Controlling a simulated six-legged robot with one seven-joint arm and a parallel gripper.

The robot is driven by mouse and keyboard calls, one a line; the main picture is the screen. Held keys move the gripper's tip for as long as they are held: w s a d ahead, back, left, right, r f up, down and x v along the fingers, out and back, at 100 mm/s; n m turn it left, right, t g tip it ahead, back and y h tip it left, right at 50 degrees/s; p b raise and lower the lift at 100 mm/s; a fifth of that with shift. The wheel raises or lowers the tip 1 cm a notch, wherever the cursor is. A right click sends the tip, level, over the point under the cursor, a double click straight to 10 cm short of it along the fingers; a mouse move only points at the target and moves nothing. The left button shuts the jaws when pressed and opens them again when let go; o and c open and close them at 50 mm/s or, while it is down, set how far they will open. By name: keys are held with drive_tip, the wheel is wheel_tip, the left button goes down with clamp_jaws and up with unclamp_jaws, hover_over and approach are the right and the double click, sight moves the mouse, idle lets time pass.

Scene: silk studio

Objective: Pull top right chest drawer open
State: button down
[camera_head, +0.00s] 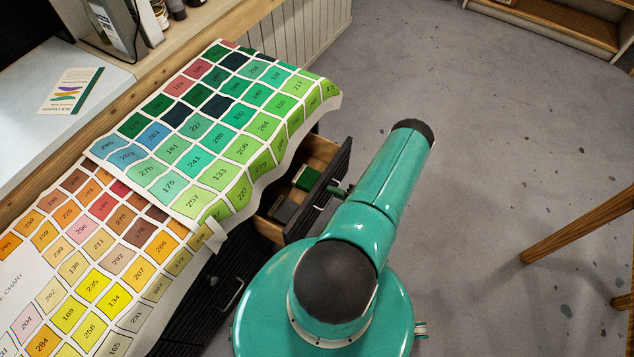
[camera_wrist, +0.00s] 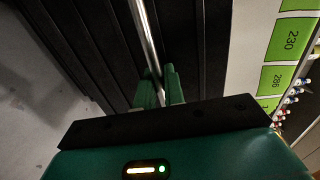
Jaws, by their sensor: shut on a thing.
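The top right drawer (camera_head: 322,150) of the dark chest (camera_head: 196,296) stands pulled out under the colour chart in the head view, with its pale wooden inside showing. Its dark slatted front (camera_wrist: 95,50) fills much of the wrist view. A metal bar handle (camera_wrist: 146,32) runs along that front. My gripper (camera_wrist: 158,84) is shut on this handle, one green finger on each side. In the head view my gripper (camera_head: 339,190) is small at the drawer front, partly hidden by my teal arm.
A green box (camera_head: 307,178) lies in the drawer beside darker items. Colour charts (camera_head: 190,155) drape over the chest top and hang above the drawer. Another handle (camera_head: 234,293) shows lower left. Grey floor (camera_head: 480,160) is clear to the right, up to wooden legs (camera_head: 580,225).

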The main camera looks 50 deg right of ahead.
drive_tip(key=a+f+v, duration=0.1)
drive_tip(key=f+v, duration=0.1)
drive_tip(key=v, duration=0.7)
drive_tip(key=shift+s+d, duration=0.55)
drive_tip(key=shift+s, duration=0.05)
drive_tip(key=shift+r, duration=0.1)
drive_tip(key=c, duration=1.6)
unclamp_jaws()
drive_tip(key=shift+c, duration=0.2)
drive_tip(key=v, duration=1.3)
drive_tip(key=shift+s, duration=0.35)
drive_tip(key=shift+r, duration=0.15)
